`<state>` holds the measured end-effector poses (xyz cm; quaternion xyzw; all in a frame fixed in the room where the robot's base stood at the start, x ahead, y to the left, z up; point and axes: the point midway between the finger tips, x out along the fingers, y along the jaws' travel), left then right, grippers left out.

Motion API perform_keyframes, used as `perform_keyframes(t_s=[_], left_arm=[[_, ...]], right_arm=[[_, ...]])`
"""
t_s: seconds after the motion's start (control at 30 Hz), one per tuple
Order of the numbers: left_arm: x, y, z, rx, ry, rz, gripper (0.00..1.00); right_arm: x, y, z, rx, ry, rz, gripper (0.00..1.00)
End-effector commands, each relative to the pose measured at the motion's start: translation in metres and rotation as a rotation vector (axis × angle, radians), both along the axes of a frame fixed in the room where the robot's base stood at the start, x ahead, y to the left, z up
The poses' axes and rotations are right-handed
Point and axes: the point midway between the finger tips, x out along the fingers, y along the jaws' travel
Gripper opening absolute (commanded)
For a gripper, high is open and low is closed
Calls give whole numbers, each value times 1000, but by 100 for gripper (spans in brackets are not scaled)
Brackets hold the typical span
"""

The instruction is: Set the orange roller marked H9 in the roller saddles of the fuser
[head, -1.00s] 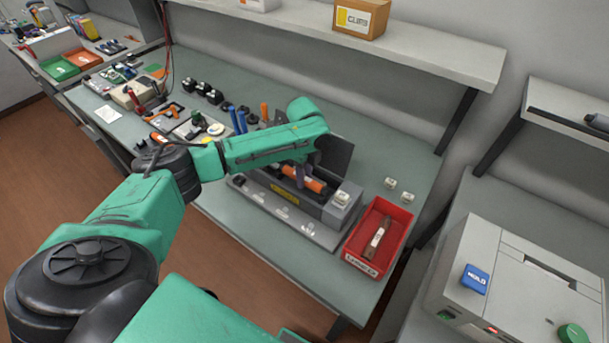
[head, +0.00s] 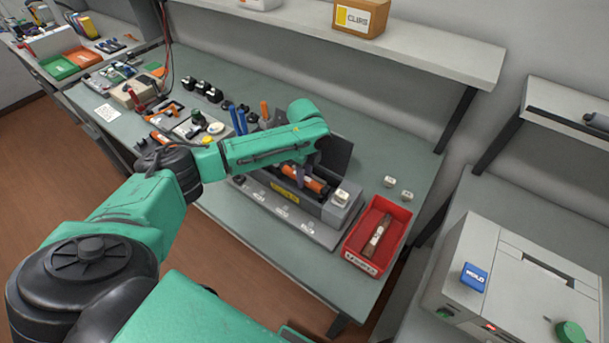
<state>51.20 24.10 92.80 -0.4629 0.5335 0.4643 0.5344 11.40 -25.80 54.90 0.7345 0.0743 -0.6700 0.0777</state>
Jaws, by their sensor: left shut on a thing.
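The orange roller (head: 312,184) with dark ends lies lengthwise at the open grey fuser (head: 338,215), at the level of its opening. My left gripper (head: 300,178) reaches down from above and is shut on the roller near its middle. The fuser's dark lid (head: 338,155) stands up behind it. I cannot tell whether the roller's ends touch the saddles, and the H9 mark is too small to read. My right gripper is not in view.
A red bin (head: 350,257) with a brown roller (head: 377,240) stands right of the fuser. Two small white blocks (head: 390,181) lie behind the bin. Upright tools (head: 240,120) stand left of the fuser. A shelf (head: 430,50) overhangs the back.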

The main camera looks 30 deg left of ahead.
Motion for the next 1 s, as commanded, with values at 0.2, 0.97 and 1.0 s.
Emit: perform_keyframes(t_s=[0.2,0.97,1.0], left_arm=[[0,0,-3,0,0,0,0],[0,0,-9,0,0,0,69],[0,0,-9,0,0,0,69]], right_arm=[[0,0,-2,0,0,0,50],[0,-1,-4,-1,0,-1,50],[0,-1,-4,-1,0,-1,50]])
